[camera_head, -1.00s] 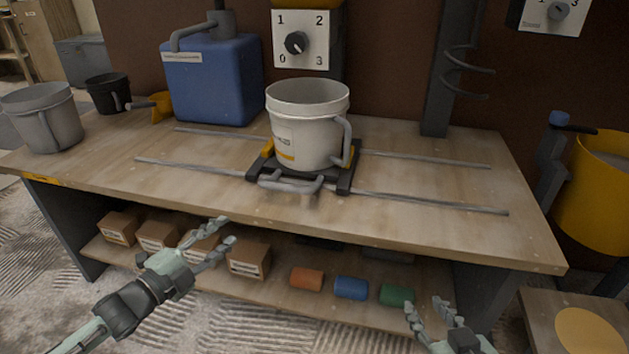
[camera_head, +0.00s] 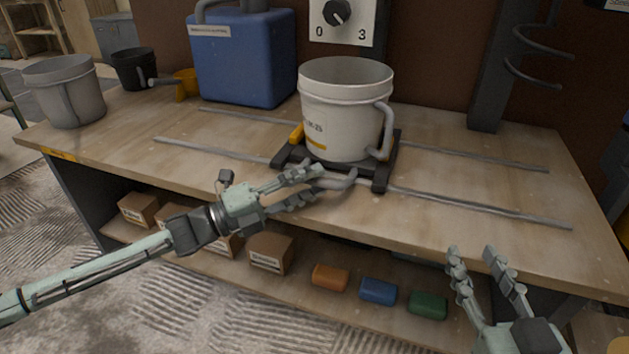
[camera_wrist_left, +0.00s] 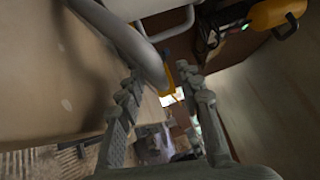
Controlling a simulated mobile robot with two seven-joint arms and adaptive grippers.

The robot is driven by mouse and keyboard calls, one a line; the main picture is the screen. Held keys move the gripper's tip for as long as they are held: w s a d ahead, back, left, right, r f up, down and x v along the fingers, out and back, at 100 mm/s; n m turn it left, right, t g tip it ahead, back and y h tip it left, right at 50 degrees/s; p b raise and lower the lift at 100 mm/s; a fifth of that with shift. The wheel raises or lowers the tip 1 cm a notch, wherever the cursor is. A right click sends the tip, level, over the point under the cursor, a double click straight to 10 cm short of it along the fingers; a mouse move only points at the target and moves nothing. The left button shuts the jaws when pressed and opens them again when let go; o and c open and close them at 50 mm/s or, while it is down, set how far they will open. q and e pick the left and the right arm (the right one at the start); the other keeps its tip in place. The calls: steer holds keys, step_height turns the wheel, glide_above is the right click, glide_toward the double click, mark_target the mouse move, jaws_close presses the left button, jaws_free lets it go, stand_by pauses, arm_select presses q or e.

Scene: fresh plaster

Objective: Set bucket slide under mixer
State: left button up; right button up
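A white bucket (camera_head: 340,115) stands upright on the black slide (camera_head: 381,172), which sits on two metal rails on the bench. The slide has a curved grey handle (camera_head: 340,182) at its front. My left gripper (camera_head: 314,183) is open beside this handle, its fingertips close to it. In the left wrist view the grey handle (camera_wrist_left: 140,50) runs near the spread fingers (camera_wrist_left: 165,85); I cannot tell whether they touch. A dark column (camera_head: 497,70) with a spiral, apparently the mixer, stands to the right of the bucket. My right gripper (camera_head: 475,256) is open and empty before the bench's front edge.
A grey bucket (camera_head: 68,92), a black pot (camera_head: 134,68) and a blue container (camera_head: 244,58) stand at the left. A dial box (camera_head: 341,20) is behind the bucket. Boxes (camera_head: 270,253) and coloured rolls (camera_head: 378,291) lie on the lower shelf. The right rails (camera_head: 480,207) are clear.

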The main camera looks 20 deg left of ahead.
arm_select(q)
steer(key=shift+w+d+r, duration=0.1)
steer(key=shift+w+d, duration=0.25)
steer(key=shift+w, duration=0.05)
steer(key=shift+c, duration=0.3)
jaws_close()
